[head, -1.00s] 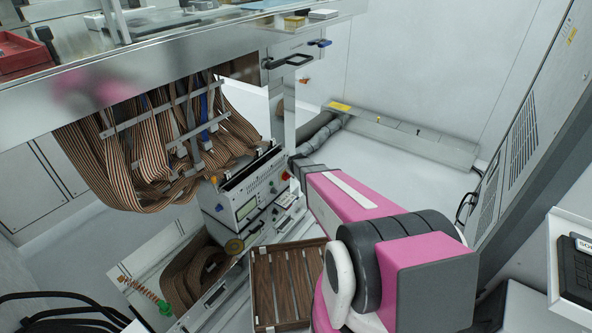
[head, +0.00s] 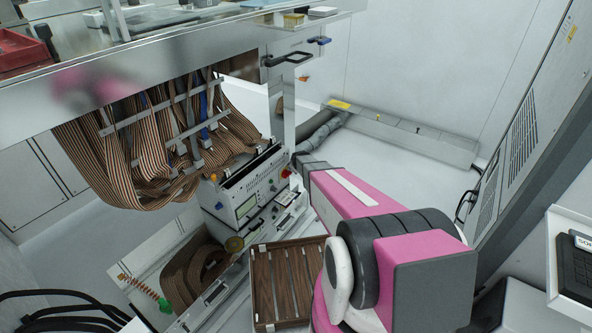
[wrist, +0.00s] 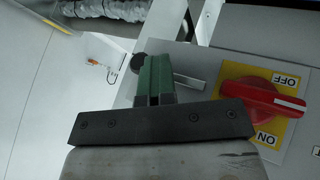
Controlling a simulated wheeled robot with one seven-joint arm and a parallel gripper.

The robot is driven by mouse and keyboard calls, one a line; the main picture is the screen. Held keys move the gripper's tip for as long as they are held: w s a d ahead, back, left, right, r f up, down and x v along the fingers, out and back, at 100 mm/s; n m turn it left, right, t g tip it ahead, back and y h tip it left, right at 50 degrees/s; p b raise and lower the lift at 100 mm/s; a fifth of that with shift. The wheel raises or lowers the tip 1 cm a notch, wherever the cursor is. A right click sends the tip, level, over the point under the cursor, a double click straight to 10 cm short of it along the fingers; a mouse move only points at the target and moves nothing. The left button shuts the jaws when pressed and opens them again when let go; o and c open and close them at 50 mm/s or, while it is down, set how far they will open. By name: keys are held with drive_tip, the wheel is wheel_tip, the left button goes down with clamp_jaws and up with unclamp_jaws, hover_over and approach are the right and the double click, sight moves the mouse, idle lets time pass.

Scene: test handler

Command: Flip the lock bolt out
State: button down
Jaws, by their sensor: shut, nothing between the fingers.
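In the wrist view my gripper (wrist: 155,68) shows as two green fingers shut together, with nothing between them. A dark round knob (wrist: 138,62) shows just left of the fingertips. A short silver bar (wrist: 189,81) sticks out just right of them. These may be two ends of one lock bolt, but the fingers hide what lies between. I cannot tell whether the fingers touch it. In the head view my pink arm reaches toward the bench's underside, and my gripper cannot be made out there.
A red rotary switch (wrist: 262,96) on a yellow ON/OFF plate sits close right of my fingers. In the head view a white instrument box (head: 245,205), brown ribbon cables (head: 130,165) and a slatted wooden tray (head: 288,285) lie left of my arm. Open floor (head: 400,175) lies behind it.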

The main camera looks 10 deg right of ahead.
drive_tip(key=shift+w, duration=0.1)
drive_tip(key=v, duration=1)
idle(0.4)
drive_tip(key=s+r+m+g, duration=0.2)
drive_tip(key=s+r, duration=0.2)
drive_tip(key=s, duration=0.6)
drive_tip(key=s+r+m+g, duration=0.3)
drive_tip(key=s+r, duration=0.2)
drive_tip(key=s, duration=0.5)
drive_tip(key=s+r+m+g, duration=0.2)
drive_tip(key=s+r, duration=0.2)
drive_tip(key=s, duration=0.6)
drive_tip(key=shift+s+a+r+m+g+y, duration=0.25)
drive_tip(key=shift+a+r+m+g+y, duration=0.05)
drive_tip(key=shift+r+g+y, duration=0.1)
